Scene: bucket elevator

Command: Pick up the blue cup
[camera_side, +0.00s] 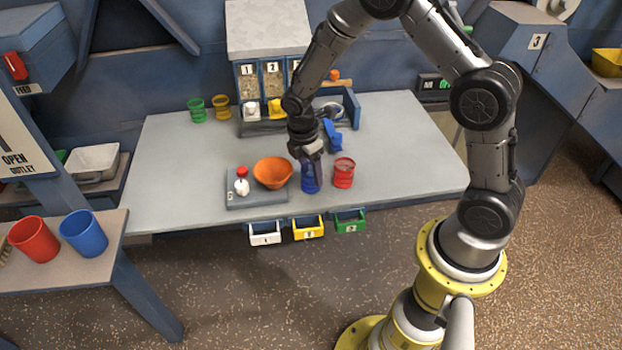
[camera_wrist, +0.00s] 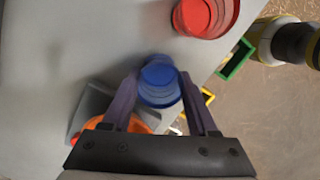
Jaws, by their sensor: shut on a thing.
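The blue cup (camera_side: 311,181) stands near the front edge of the grey table, between an orange bowl and a red cup. My gripper (camera_side: 311,157) reaches down over it from above. In the wrist view the blue cup (camera_wrist: 159,84) sits between the two fingers of my gripper (camera_wrist: 158,90), which are shut on its sides. In the side view the gripper hides the cup's upper part. I cannot tell whether the cup's base touches the table.
The red cup (camera_side: 344,172) stands close on the right. Small drawers (camera_side: 308,228) stick out below the front edge.

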